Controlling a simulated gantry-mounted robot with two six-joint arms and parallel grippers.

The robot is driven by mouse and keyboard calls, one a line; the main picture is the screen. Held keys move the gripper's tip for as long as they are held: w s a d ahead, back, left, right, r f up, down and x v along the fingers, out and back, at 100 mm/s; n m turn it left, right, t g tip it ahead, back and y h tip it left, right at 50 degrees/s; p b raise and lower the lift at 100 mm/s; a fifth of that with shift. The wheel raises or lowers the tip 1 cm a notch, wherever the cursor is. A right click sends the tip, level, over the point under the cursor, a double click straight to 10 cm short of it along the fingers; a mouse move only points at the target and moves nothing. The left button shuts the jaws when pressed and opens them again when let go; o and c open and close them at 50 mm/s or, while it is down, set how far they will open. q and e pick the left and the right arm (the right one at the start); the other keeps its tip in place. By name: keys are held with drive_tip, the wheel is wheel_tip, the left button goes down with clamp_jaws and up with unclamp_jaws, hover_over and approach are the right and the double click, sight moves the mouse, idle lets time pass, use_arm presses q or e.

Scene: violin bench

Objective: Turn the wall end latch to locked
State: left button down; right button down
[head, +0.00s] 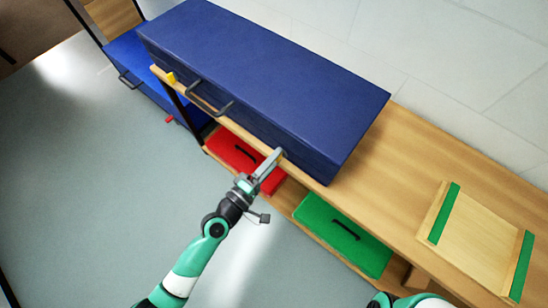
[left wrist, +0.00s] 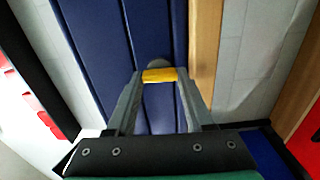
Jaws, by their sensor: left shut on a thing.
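A long dark blue case (head: 265,75) lies on the wooden bench, with a dark handle (head: 209,98) on its front. A yellow latch (head: 171,77) shows near the case's left end. My left gripper (head: 278,154) is at the front of the case near its right end. In the left wrist view, my left gripper (left wrist: 160,76) is shut on a yellow latch (left wrist: 160,75), which lies crosswise between the fingertips against the blue case (left wrist: 100,50). A grey rounded part shows just behind this latch. In the head view, the fingers hide the held latch.
The bench (head: 400,170) has a bare stretch right of the case. A wooden board with green strips (head: 470,235) lies further right. Below are a red drawer (head: 235,150) and a green drawer (head: 340,232). A brighter blue box (head: 135,65) stands at left. Part of my right arm shows at bottom.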

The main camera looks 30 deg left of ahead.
idle(0.4)
use_arm(q)
drive_tip(key=shift+c, duration=1.4)
unclamp_jaws()
drive_tip(key=shift+f, duration=0.1)
